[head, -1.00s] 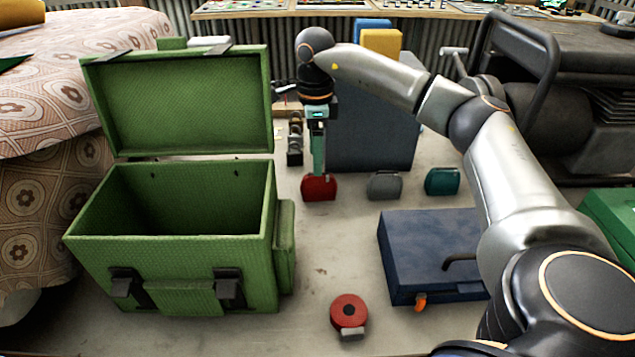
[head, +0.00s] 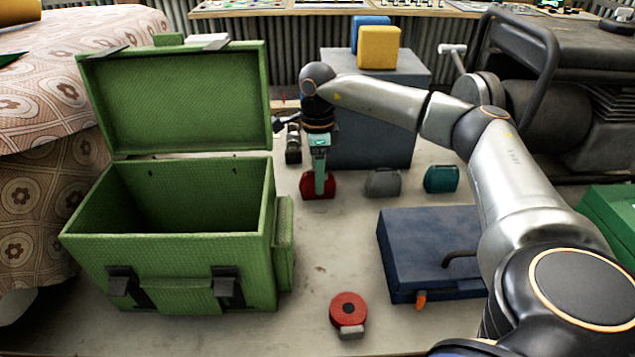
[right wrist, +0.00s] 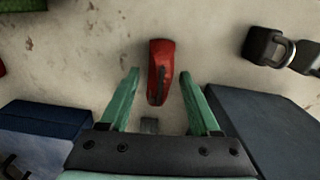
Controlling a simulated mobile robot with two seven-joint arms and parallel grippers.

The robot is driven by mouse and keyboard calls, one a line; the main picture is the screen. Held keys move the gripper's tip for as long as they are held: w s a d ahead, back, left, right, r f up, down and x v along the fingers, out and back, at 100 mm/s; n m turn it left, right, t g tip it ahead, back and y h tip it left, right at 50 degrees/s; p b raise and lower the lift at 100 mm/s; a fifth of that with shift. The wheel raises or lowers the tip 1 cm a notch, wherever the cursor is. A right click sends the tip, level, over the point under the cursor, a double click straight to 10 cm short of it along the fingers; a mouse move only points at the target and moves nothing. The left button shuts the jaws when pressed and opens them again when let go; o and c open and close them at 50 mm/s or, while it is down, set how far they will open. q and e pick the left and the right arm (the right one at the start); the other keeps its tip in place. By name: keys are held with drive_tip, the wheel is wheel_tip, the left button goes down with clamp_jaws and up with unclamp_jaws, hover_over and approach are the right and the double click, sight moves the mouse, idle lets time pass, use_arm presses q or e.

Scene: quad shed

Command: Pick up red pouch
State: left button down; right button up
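The red pouch (head: 317,187) stands on the pale floor beyond the blue case, partly hidden in the head view by my right gripper (head: 319,190). In the right wrist view the red pouch (right wrist: 160,72) lies ahead of and between the green fingers of my right gripper (right wrist: 159,85). The fingers are spread apart, with a gap on each side of the pouch and nothing gripped. My left gripper is in neither view.
A green box (head: 170,265) with raised lid stands at left. A grey pouch (head: 383,183) and a teal pouch (head: 441,179) stand to the right. A blue case (head: 430,250) and a red tape measure (head: 348,312) lie nearer. A grey-blue block (head: 372,140) stands behind.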

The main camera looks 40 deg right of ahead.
clamp_jaws()
idle(0.4)
